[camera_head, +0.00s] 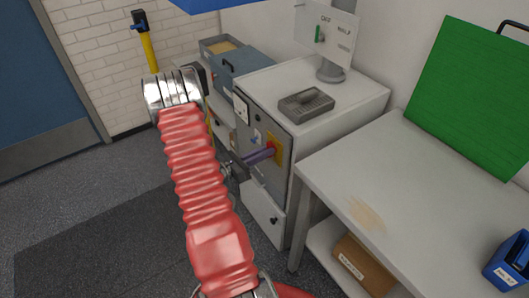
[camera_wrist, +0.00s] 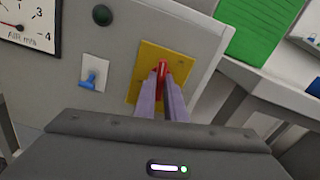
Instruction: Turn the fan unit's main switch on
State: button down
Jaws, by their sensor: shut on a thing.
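The fan unit (camera_head: 340,84) is a white-grey cabinet in the middle of the head view. Its front panel carries a yellow plate (camera_wrist: 150,58) with a red switch handle (camera_wrist: 163,68); the plate also shows in the head view (camera_head: 275,150). My gripper (camera_wrist: 163,84) has its purple fingers shut on the red handle, in front of the yellow plate. In the head view, my gripper (camera_head: 262,155) reaches the panel from the left. The fingers hide part of the handle, so its exact turn is hard to tell.
A white table (camera_head: 400,185) stands right of the cabinet. A lower door (camera_head: 264,212) hangs ajar.

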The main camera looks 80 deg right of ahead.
jog(key=shift+f+m, duration=0.2)
jog(key=shift+m, duration=0.9)
jog(key=c, duration=1.8)
grip_release()
jog(key=shift+r, duration=0.1)
jog(key=v, duration=1.3)
jog(key=shift+w+a, duration=0.3)
